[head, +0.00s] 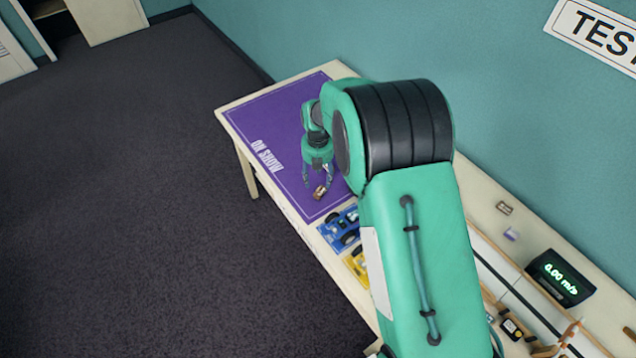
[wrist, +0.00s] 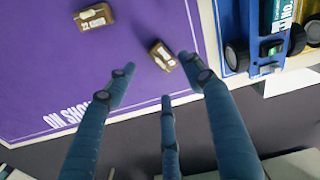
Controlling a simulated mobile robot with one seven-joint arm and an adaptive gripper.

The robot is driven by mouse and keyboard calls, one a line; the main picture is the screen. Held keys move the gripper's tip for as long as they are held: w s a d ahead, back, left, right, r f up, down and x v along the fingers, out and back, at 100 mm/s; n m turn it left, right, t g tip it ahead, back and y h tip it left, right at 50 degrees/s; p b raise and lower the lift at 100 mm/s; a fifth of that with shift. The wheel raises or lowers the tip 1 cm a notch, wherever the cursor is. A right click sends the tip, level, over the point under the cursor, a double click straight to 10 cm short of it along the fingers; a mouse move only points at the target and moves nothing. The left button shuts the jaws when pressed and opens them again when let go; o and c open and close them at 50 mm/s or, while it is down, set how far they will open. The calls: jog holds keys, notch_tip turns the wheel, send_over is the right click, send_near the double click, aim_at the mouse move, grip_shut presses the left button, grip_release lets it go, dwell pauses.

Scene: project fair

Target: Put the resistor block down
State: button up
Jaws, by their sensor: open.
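A small brown block with pale markings (wrist: 163,56) lies on the purple "ON SHOW" mat (wrist: 125,50), and it also shows in the head view (head: 320,192). A second, similar brown block (wrist: 94,15) lies on the mat near the top of the wrist view. I cannot read which one is the resistor block. My gripper (wrist: 156,68) is open, its fingertips spread around the first block with gaps visible at the sides. In the head view my gripper (head: 318,182) hangs over the front part of the mat (head: 270,115).
A blue kit with black wheels (head: 340,230) and a yellow one (head: 357,265) lie right beside the mat. A speed display (head: 560,278) reading 0.00 m/s and two small blocks (head: 504,208) (head: 512,235) are farther right.

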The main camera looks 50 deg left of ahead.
aim_at(318, 188)
jog(key=shift+r+p, duration=0.4)
jog(key=shift+r, duration=2.4)
